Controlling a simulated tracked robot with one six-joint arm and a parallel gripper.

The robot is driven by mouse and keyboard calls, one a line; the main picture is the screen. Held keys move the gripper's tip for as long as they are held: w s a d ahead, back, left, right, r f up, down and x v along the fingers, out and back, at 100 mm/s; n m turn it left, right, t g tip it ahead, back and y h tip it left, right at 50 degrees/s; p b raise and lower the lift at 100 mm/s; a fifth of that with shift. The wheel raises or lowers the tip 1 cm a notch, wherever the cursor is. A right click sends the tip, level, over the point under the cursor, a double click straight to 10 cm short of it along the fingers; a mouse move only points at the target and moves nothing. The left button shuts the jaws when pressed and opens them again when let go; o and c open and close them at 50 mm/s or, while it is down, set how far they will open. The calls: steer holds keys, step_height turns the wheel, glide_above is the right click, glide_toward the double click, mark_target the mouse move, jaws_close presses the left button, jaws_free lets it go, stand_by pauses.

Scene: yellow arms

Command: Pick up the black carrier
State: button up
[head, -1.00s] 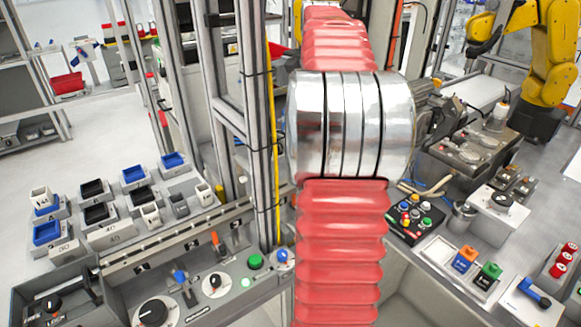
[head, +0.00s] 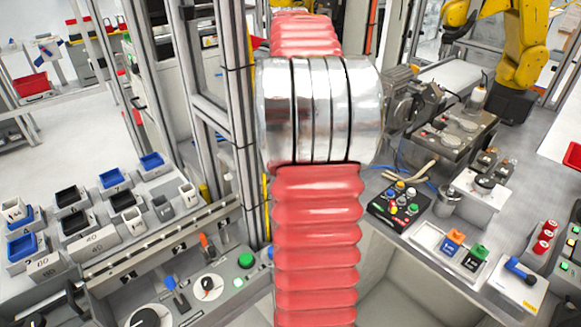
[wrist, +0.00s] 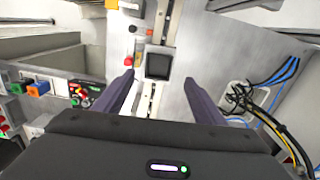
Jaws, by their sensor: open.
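Several black carriers sit in grey holders on the left bench in the head view: one at the back left (head: 71,196), one to its right (head: 122,202) and one in front (head: 75,222). My gripper (wrist: 159,76) shows in the wrist view with its two dark purple fingers spread apart and nothing held. A dark square thing (wrist: 158,66) with a grey rim lies beyond and between the fingertips. I cannot tell whether it is one of the black carriers. My gripper is not visible in the head view.
Blue carriers (head: 113,178) and white ones (head: 187,194) stand close around the black ones. A panel with knobs and levers (head: 208,287) lies in front of them, and metal posts (head: 234,110) rise beside the bench. In the wrist view, cables (wrist: 262,105) lie at the right.

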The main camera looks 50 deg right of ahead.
steer(key=shift+f, duration=2.5)
steer(key=shift+f, duration=0.1)
steer(key=shift+s+d+f, duration=0.1)
steer(key=shift+f, duration=1.15)
steer(key=shift+s+d+f, duration=0.1)
steer(key=shift+f, duration=1.15)
steer(key=shift+c, duration=0.4)
steer(key=c, duration=0.9)
steer(key=shift+c, duration=0.4)
steer(key=shift+r, duration=0.15)
